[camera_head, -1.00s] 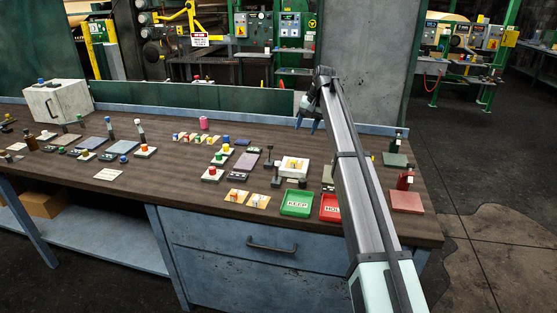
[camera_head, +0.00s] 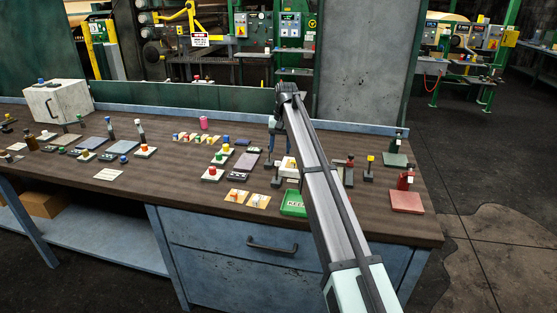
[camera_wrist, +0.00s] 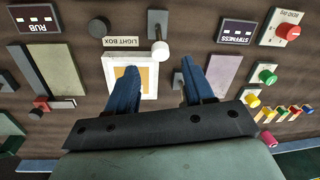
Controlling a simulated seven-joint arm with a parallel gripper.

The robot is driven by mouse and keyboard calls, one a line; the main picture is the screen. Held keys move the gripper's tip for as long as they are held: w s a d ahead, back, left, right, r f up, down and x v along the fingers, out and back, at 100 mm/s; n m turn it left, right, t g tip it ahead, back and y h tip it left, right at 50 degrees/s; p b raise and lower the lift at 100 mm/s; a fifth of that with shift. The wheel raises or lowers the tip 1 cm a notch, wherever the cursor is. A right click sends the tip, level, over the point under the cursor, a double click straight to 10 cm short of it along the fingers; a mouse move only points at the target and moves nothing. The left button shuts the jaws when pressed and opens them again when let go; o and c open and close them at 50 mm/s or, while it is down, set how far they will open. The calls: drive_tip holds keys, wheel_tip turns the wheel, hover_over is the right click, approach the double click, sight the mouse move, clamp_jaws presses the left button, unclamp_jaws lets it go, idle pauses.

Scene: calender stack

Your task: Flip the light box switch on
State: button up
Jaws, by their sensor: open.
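The light box (camera_wrist: 149,82) is a white-framed square with a yellowish panel, in the wrist view below its upside-down "LIGHT BOX" label (camera_wrist: 121,43). In the head view the light box (camera_head: 287,166) is partly hidden by my arm. A lever with a white ball knob (camera_wrist: 160,50) stands beside the label; it looks like the switch, but I cannot tell its state. My gripper (camera_wrist: 160,74) is open and empty, its blue fingers apart over the light box. The left finger covers part of the panel. The knob shows just beyond the fingertips, apart from them.
In the head view, a green KEEP tray (camera_head: 293,203) is at the front. Small items crowd the bench (camera_head: 190,200).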

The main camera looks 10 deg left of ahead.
sight(278, 162)
drive_tip(key=shift+a+f, duration=0.15)
drive_tip(key=shift+f, duration=1.25)
drive_tip(key=shift+a+f, duration=0.15)
drive_tip(key=shift+f, duration=1.25)
drive_tip(key=shift+c, duration=0.2)
clamp_jaws()
